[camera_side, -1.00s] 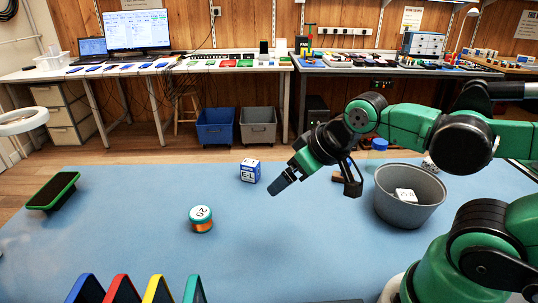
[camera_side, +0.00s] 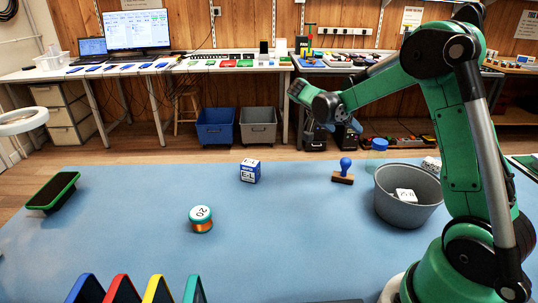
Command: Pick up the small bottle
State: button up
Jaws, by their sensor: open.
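A small bottle with a blue cap (camera_side: 379,144) and a faint, see-through body stands at the back of the blue mat, behind the grey bin; the bin's rim may hide its lower part. My gripper (camera_side: 331,139) is raised over the far edge of the mat, to the left of the bottle and apart from it. Its two dark fingers point down and are spread, with nothing between them.
A grey bin (camera_side: 388,207) holding a white block stands in front of the bottle. A blue-handled stamp (camera_side: 344,172) is left of the bin. A blue-white box (camera_side: 250,171), a teal-topped spool (camera_side: 201,219) and a green-edged phone (camera_side: 53,191) lie further left. The mat's middle is clear.

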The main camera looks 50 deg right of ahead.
aim_at(385, 147)
jog(key=s+d+f+m+g, duration=0.1)
jog(key=d+m+g, duration=0.1)
jog(key=m, duration=0.1)
jog(key=s+d+f+m+g, duration=0.1)
jog(key=d+f+m+g, duration=0.1)
jog(key=m, duration=0.1)
jog(key=s+d+f+m+g, duration=0.2)
jog(key=m, duration=0.1)
jog(key=shift+s+d+h, duration=0.1)
jog(key=shift+d+h, duration=0.2)
jog(key=shift+d, duration=0.05)
jog(key=shift+s+d+f+m+g, duration=0.15)
jog(key=shift+s+m+g, duration=0.15)
jog(key=shift+g, duration=0.2)
jog(key=shift+x, duration=2.75)
jog(key=shift+w, duration=0.1)
grip_shut()
